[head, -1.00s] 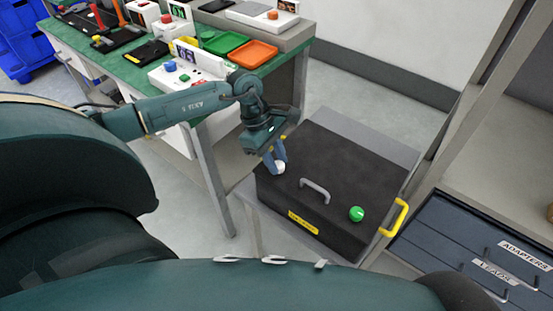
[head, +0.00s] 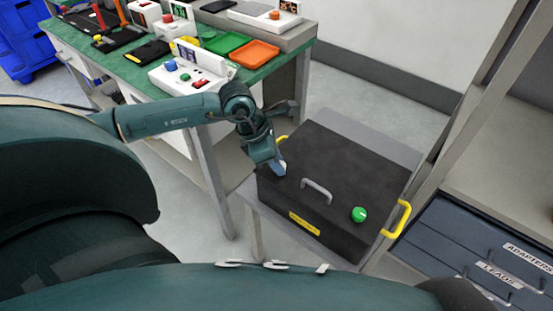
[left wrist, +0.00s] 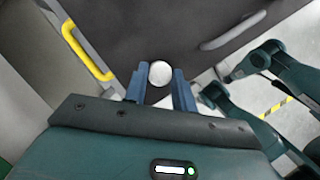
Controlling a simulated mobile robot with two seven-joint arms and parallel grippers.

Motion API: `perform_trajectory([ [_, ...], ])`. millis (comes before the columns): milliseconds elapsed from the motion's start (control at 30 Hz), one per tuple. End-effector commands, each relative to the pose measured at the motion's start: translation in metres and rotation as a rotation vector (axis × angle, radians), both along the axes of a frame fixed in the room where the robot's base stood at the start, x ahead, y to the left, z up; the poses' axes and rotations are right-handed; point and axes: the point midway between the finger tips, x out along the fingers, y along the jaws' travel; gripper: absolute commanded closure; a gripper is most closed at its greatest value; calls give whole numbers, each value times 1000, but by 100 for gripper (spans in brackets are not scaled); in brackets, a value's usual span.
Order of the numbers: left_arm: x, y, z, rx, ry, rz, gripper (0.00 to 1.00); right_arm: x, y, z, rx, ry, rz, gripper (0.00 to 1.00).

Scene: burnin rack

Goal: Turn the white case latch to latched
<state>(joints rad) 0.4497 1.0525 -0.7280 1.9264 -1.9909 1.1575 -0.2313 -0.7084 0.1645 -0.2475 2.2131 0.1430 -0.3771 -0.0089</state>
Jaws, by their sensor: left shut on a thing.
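The black case (head: 350,165) lies on a grey stand with its lid down. The white latch (head: 282,169) sits at the case's left corner on top. In the left wrist view its round white top (left wrist: 160,73) shows between my two blue fingers. My left gripper (head: 278,165), also in the left wrist view (left wrist: 160,84), points down at that corner and is shut on the white latch. The fingers hide part of the latch, and I cannot read its angle. My right gripper is not in view.
A green knob (head: 359,214) and a grey handle (head: 317,190) stand up from the lid. A yellow side handle (head: 398,219) is at the right. A green-topped bench (head: 135,68) with devices and trays stands behind on the left. Labelled drawers (head: 470,245) are at right.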

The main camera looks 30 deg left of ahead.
Motion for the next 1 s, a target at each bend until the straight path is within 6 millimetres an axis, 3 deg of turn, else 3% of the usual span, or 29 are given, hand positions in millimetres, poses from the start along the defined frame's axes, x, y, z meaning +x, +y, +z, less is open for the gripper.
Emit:
perform_trajectory([
  [533,0,1,0,3,1,24,96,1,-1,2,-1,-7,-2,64],
  [567,0,1,0,3,1,24,71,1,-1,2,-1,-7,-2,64],
  [600,0,1,0,3,1,24,68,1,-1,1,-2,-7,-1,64],
  [800,0,1,0,2,1,23,52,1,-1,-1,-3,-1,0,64],
  [1000,0,0,0,1,1,22,52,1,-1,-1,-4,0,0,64],
])
